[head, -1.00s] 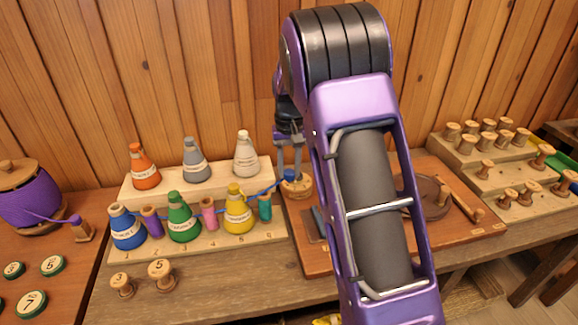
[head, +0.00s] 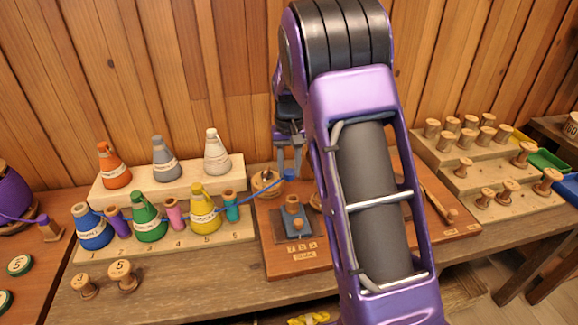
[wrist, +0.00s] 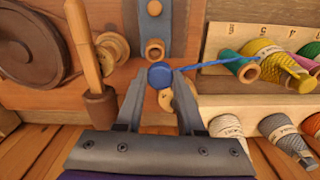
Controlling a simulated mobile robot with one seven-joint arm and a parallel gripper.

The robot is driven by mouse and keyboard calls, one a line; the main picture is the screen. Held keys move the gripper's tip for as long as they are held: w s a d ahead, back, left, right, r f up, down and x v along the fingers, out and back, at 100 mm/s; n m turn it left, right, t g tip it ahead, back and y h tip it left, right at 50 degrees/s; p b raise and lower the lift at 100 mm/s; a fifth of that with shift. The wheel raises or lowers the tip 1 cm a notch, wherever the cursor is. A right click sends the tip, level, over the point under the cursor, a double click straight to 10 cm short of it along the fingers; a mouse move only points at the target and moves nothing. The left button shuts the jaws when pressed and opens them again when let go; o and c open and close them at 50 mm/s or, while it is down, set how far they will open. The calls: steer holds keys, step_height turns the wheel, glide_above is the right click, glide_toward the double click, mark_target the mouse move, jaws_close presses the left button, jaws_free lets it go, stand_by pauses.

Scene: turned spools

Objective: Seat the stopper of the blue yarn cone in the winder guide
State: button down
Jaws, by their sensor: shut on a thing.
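My gripper (head: 289,166) is shut on the blue stopper (head: 289,174), which also shows between the fingertips in the wrist view (wrist: 160,75). A blue thread runs from it toward the cone rack. The likely winder guide is a blue-grey plate with a wooden ring (head: 292,207), in front of and below the stopper. In the wrist view this open ring (wrist: 155,48) lies just beyond the stopper, which looks apart from it.
A round wooden piece (head: 267,185) lies left of the stopper. The cone rack (head: 160,248) holds several other cones and small spools. In the wrist view a wooden post (wrist: 85,50) and a brown wheel (wrist: 28,50) stand left. My arm hides part of the winder board.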

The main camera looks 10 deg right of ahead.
steer(key=shift+d+f, duration=0.1)
steer(key=shift+d, duration=0.4)
steer(key=shift+f, duration=0.75)
steer(key=shift+f+b, duration=1)
steer(key=shift+f, duration=0.9)
steer(key=shift+f, duration=0.1)
steer(key=shift+f+b, duration=0.7)
steer(key=shift+f, duration=0.3)
steer(key=shift+c, duration=2.2)
jaws_free()
steer(key=shift+o, duration=0.3)
steer(key=o, duration=0.3)
steer(key=shift+o, duration=0.2)
steer(key=shift+r, duration=0.1)
